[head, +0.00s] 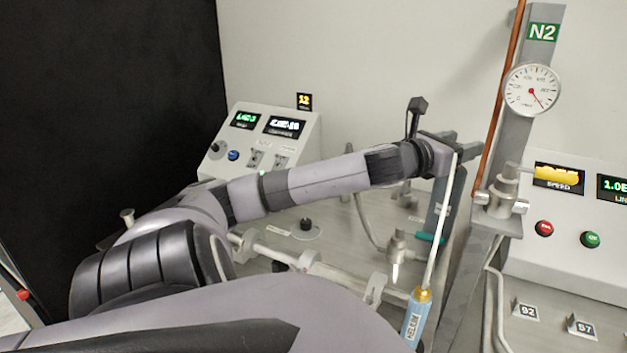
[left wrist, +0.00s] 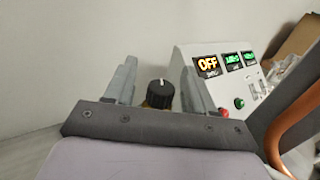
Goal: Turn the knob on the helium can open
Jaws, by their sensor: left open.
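The helium can (head: 412,322) is a light blue cylinder with a HELIUM label and a brass top, at the bottom of the head view. A thin pale tube rises from it past my left gripper. My left gripper (head: 468,147) is open, high above the can, with its fingers pointing right. In the left wrist view a black knob (left wrist: 160,92) with a white mark and brass-coloured metal below it shows between the two open fingers (left wrist: 158,85). I cannot tell whether the fingers touch it. The knob is hidden in the head view. My right gripper is not in view.
A grey N2 post (head: 515,140) with a round gauge (head: 532,90) and a copper pipe stand right of my gripper. A control box (head: 262,140) stands behind my arm, and another panel (head: 570,225) is at the right. Pipes and valves cover the bench.

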